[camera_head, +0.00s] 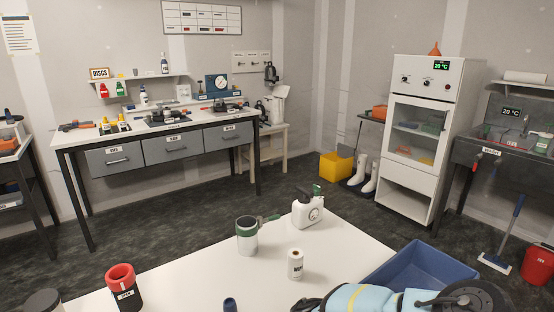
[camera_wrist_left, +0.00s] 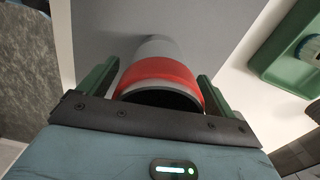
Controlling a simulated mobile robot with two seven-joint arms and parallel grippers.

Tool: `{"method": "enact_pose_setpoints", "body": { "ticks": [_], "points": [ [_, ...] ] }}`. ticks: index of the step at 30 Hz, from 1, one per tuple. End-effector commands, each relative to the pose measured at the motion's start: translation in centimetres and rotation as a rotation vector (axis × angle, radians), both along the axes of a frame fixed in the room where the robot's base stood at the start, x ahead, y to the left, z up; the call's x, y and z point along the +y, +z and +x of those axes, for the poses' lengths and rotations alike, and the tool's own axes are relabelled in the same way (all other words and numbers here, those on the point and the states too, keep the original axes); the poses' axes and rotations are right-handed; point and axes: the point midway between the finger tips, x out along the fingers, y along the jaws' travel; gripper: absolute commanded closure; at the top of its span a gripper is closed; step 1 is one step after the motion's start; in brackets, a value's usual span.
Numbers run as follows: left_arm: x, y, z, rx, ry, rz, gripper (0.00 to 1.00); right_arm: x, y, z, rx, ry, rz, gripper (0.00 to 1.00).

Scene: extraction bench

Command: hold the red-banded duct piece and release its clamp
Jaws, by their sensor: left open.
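The red-banded duct piece (camera_wrist_left: 168,69) shows in the left wrist view as a grey tube with a wide red band and a dark open end facing me. My left gripper (camera_wrist_left: 156,78) is open, with one dark green finger on each side of the duct piece. I cannot tell whether either finger touches it. I do not make out its clamp in either view. Neither gripper shows in the head view.
On the white table (camera_head: 200,290) stand a black and red container (camera_head: 124,289), a grey cylinder with green rim and side lever (camera_head: 247,239), a white roll (camera_head: 295,264) and a white canister (camera_head: 308,213). A blue crate (camera_head: 425,264) is at right. A green tray (camera_wrist_left: 284,62) lies right of the duct.

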Motion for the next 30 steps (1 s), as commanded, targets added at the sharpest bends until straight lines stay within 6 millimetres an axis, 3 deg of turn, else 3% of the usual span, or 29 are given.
{"method": "enact_pose_setpoints", "body": {
  "ticks": [5,18,24,30],
  "points": [
    [-0.1,2.0,0.1,-0.004,-0.002,-0.003,0.09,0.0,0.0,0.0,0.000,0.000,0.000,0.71],
    [-0.1,10.1,0.1,-0.004,-0.002,-0.001,0.09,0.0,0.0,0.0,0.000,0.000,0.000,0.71],
    [0.0,11.6,0.0,0.001,-0.002,-0.001,0.09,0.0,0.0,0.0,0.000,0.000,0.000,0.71],
    [0.0,11.8,0.0,0.001,-0.001,0.000,0.09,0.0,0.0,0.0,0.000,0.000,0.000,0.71]
  ]
}}
